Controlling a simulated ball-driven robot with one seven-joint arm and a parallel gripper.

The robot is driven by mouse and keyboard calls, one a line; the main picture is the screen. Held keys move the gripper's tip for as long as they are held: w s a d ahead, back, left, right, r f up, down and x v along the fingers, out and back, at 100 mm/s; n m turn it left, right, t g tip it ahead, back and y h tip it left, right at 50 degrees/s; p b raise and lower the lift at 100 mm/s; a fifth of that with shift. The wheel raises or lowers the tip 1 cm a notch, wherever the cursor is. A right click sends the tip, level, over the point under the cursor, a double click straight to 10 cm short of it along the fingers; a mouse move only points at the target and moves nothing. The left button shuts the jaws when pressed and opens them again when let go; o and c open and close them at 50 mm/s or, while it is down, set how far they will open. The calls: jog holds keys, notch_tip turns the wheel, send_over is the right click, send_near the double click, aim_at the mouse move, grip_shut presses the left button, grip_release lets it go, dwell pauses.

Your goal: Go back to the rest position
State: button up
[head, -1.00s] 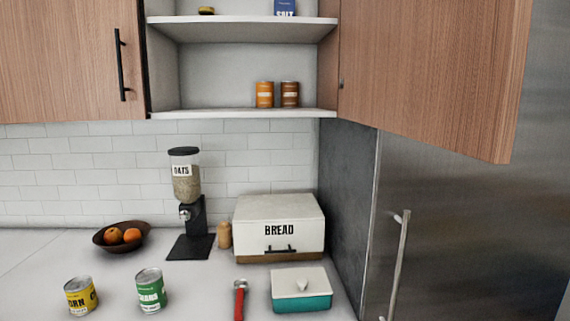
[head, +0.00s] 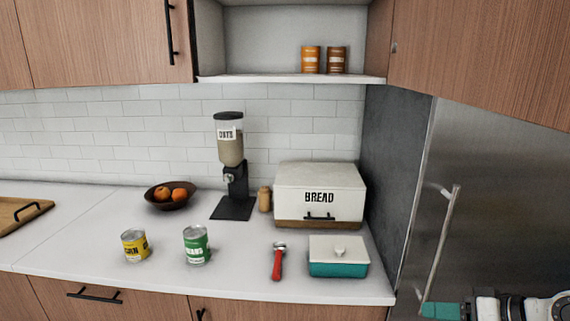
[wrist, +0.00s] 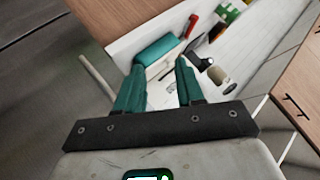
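My gripper (wrist: 160,66) shows in the wrist view with its two teal fingers spread apart and nothing between them. Beyond the fingertips lies the counter with the teal lidded dish (wrist: 157,50), apart from the fingers as far as I can tell. In the head view, part of my arm and a teal finger of my gripper show at the bottom right corner, in front of the steel fridge (head: 495,210) and below its handle (head: 440,240). The fingertips are not clear there.
On the white counter (head: 90,225) stand a yellow can (head: 135,245), a green can (head: 196,245), a red-handled tool (head: 277,263), a bread box (head: 320,190), an oats dispenser (head: 231,165) and a fruit bowl (head: 171,197).

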jog(key=s+a+f+g+h, duration=0.1)
jog(key=s+a+f, duration=0.15)
jog(key=f, duration=0.25)
jog(key=s+a+f+g+h, duration=0.1)
jog(key=s+f, duration=0.3)
jog(key=f, duration=0.1)
jog(key=s+f+g+h, duration=0.1)
jog(key=s+f, duration=0.3)
jog(key=s, duration=0.4)
jog(key=s+a+f+g+h, duration=0.1)
jog(key=s+f, duration=0.3)
jog(key=s, duration=0.4)
jog(key=s+f+g+h, duration=0.3)
jog(key=s+f, duration=0.1)
jog(key=s, duration=0.5)
jog(key=shift+a+f+g, duration=0.3)
jog(key=shift+f, duration=0.1)
